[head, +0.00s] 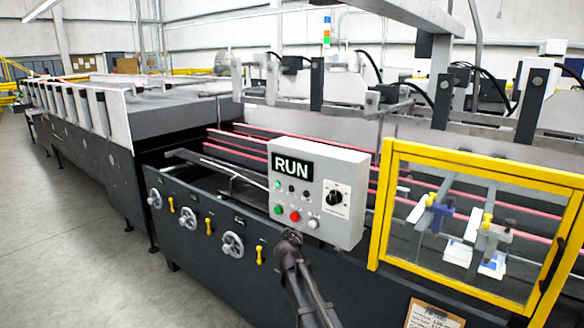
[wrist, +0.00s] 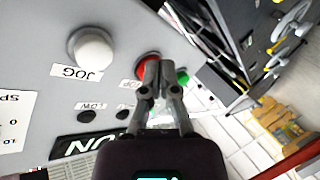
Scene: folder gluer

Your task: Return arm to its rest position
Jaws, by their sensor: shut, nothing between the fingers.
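My gripper (head: 291,238) is in front of the lower edge of the grey control box (head: 343,170), near its round buttons. In the wrist view my gripper (wrist: 158,75) is shut and empty, its fingertips overlapping the red button (wrist: 146,62) in the picture. I cannot tell whether they touch it. A white button (wrist: 92,47) labelled JOG is to the left, and a green button (wrist: 182,77) is just right of the fingertips. The box's display (head: 292,166) reads RUN. The black rotary knob (head: 335,197) is on the box's right side.
A yellow-framed guard (head: 480,160) stands closed right of the box. Handwheels (head: 232,244) and yellow levers (head: 209,226) stick out from the dark machine side at left. A clipboard (head: 434,314) hangs below the guard. Open floor (head: 80,235) lies at left.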

